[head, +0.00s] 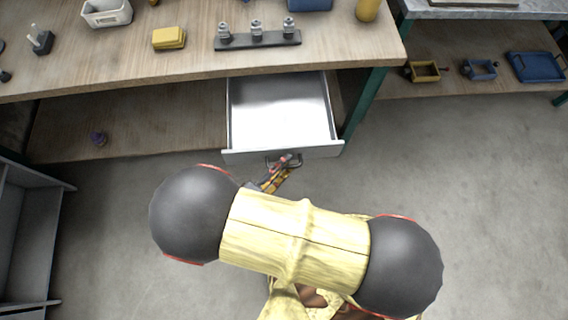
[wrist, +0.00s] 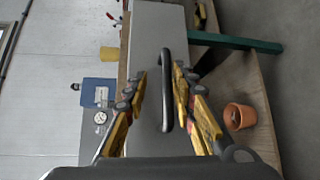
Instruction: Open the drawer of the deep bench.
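The drawer (head: 280,110) of the wooden-topped bench (head: 130,70) stands pulled out, its pale metal interior empty. Its grey front (wrist: 152,35) fills the middle of the wrist view, with a dark bar handle (wrist: 166,90) on it. My gripper (head: 283,166) is at the drawer front in the head view, by the handle. In the wrist view my gripper (wrist: 158,82) has its yellow and black fingers apart, one on each side of the handle. The handle lies nearer the right finger, with a gap to the left one. Contact with the right finger cannot be told.
The benchtop holds a rack with metal fittings (head: 257,38), a yellow block (head: 169,38) and a white bin (head: 107,12). A green bench leg (head: 364,103) stands right of the drawer. A grey shelf unit (head: 30,230) is at left. Floor at right is clear.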

